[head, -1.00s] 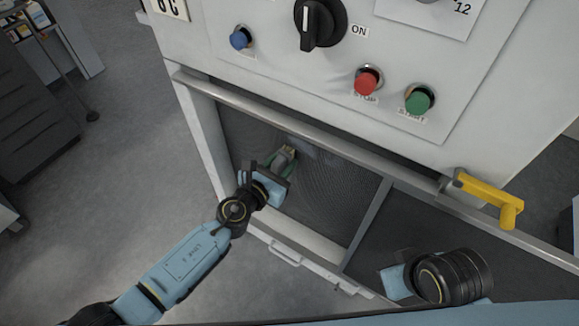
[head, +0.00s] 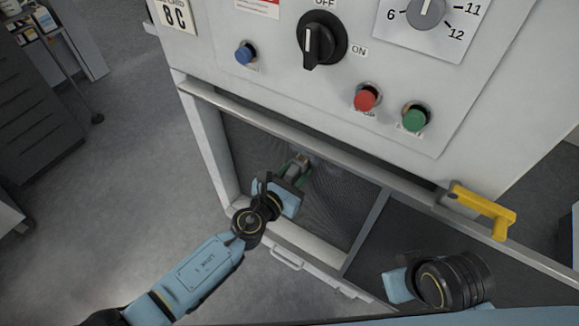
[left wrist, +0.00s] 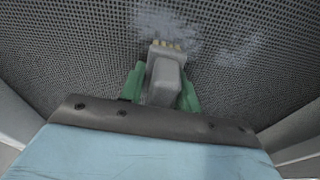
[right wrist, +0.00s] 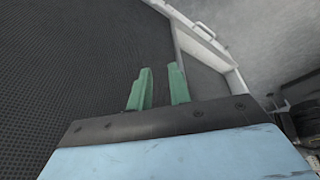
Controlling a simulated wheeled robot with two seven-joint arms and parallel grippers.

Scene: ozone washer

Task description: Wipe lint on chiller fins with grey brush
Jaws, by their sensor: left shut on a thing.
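My left gripper (head: 297,170) is inside the machine's left opening, shut on the grey brush (left wrist: 165,85). The brush has a grey body and pale yellowish bristle tufts, and points away from the gripper toward the dark chiller fins (left wrist: 70,60). Whitish lint (left wrist: 170,22) lies on the fins just beyond the bristles, with a fainter lint patch (left wrist: 240,45) to the right. I cannot tell whether the bristles touch the fins. My right gripper (right wrist: 159,88) is open and empty, with its green fingers apart in front of the dark mesh. In the head view its fingers are hidden.
A metal rail (head: 300,140) crosses above the opening, and an upright divider (head: 367,230) stands to its right. A yellow handle (head: 482,210) sticks out at the right. Red (head: 367,98), green (head: 414,117) and blue (head: 245,51) buttons sit on the panel above. Open floor lies at left.

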